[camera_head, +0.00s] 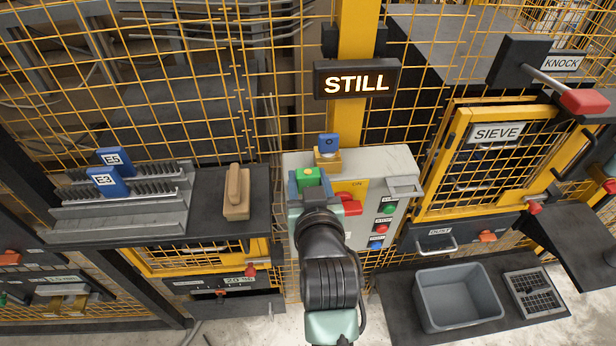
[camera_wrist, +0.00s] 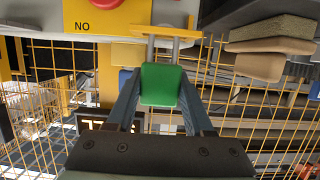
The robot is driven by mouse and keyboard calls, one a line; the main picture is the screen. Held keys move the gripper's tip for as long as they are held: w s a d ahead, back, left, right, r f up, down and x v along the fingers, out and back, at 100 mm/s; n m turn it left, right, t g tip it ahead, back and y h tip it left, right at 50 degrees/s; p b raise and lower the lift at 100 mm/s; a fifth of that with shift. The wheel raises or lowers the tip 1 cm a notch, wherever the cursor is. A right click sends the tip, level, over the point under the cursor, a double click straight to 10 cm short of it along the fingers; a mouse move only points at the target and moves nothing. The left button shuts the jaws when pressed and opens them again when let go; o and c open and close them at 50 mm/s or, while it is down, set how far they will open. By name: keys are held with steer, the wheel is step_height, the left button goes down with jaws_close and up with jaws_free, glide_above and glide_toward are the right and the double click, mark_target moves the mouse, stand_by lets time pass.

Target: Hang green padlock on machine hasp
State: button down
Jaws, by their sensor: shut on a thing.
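The green padlock (camera_head: 308,176) is between the fingers of my gripper (camera_head: 309,186), in front of the grey control box. In the wrist view, the gripper (camera_wrist: 162,104) is shut on the green padlock body (camera_wrist: 163,85). Its grey shackle (camera_wrist: 151,48) points toward the top of that picture and crosses a yellow bar (camera_wrist: 123,28). I cannot tell whether the shackle passes through it or only overlaps it. In the head view, a yellow hasp-like bracket (camera_head: 328,160) sits at the box top with a blue padlock (camera_head: 329,142) on it.
The grey control box (camera_head: 401,165) carries a red switch handle (camera_head: 350,207) and several buttons close to my gripper. A lit STILL sign (camera_head: 356,79) hangs above. A wooden-handled brush (camera_head: 236,192) lies on the left shelf. Yellow mesh fencing surrounds the area.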

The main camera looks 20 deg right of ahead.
steer(key=shift+f+b, duration=0.95)
steer(key=shift+f, duration=0.35)
steer(key=shift+c, duration=1)
jaws_free()
steer(key=shift+s, duration=0.1)
steer(key=b+v, duration=0.3)
steer(key=v, duration=0.9)
steer(key=shift+s+r, duration=0.2)
steer(key=shift+s, duration=0.15)
steer(key=shift+a, duration=0.15)
steer(key=w+a+r+n+t, duration=0.1)
steer(key=w+a+r+t, duration=0.1)
steer(key=r, duration=0.5)
steer(key=w+a+r+t+y, duration=0.1)
steer(key=w+a+r+t, duration=0.15)
steer(key=r, duration=0.55)
steer(key=w+a+r+n+t, duration=0.1)
steer(key=a+r+t, duration=0.15)
steer(key=r, duration=0.45)
steer(key=s+a+r+t+y, duration=0.1)
steer(key=s+a+r+t, duration=0.2)
steer(key=r, duration=0.6)
steer(key=s+a+r+n+t+y, duration=0.1)
steer(key=s+a+r+t+y, duration=0.1)
steer(key=r, duration=0.8)
steer(key=shift+s+a+r+t, duration=0.2)
steer(key=shift+s+a+t, duration=0.2)
steer(key=shift+s+t, duration=0.25)
